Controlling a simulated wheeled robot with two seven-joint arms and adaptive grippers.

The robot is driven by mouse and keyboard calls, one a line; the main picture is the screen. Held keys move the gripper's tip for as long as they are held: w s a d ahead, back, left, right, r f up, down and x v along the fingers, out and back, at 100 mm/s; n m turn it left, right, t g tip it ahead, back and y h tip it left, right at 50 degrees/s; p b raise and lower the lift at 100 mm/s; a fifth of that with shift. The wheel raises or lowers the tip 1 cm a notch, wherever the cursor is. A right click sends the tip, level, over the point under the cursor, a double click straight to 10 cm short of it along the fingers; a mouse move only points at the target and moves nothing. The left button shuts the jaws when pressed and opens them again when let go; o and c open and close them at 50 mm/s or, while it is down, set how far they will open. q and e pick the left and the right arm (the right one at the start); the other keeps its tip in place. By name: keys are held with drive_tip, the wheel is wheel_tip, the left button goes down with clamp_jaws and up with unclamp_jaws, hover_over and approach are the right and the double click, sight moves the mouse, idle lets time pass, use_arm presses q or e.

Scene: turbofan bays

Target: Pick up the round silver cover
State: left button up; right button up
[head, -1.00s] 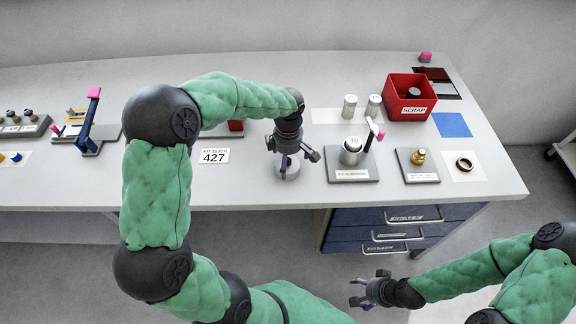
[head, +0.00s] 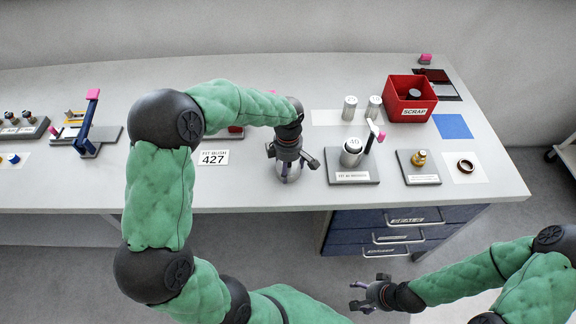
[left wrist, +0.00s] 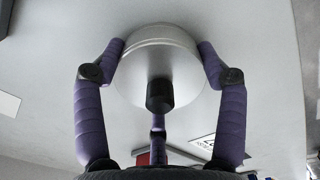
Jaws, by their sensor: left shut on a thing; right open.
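The round silver cover (left wrist: 160,48) fills the upper middle of the left wrist view. It is a domed disc with a black knob on top. My left gripper (left wrist: 162,50) is shut on it, with purple fingers pressed against both sides of its rim. In the head view my left gripper (head: 287,172) points down at the table, and the cover (head: 290,176) shows only in part between its fingers. I cannot tell whether the cover touches the table. My right gripper (head: 366,294) is open and empty, in front of the drawers.
A fixture with a silver cylinder (head: 351,150) stands just right of my left gripper. Two silver cylinders (head: 349,108), the red scrap bin (head: 409,98) and a brass part (head: 419,158) are further right. The label plate (head: 213,158) lies to the left.

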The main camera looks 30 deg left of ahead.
use_arm(q)
drive_tip(key=shift+r, duration=0.55)
wheel_tip(320, 180, up, 2)
drive_tip(key=shift+r+p, duration=0.15)
drive_tip(key=shift+p, duration=0.35)
drive_tip(key=s+d+r+p, duration=0.3)
drive_tip(key=s+d+r, duration=0.3)
drive_tip(key=s+r, duration=0.3)
drive_tip(key=s, duration=0.3)
drive_tip(key=shift+s+r+p, duration=0.3)
drive_tip(key=shift+s+p, duration=0.05)
drive_tip(key=shift+p, duration=0.05)
drive_tip(key=shift+a, duration=0.1)
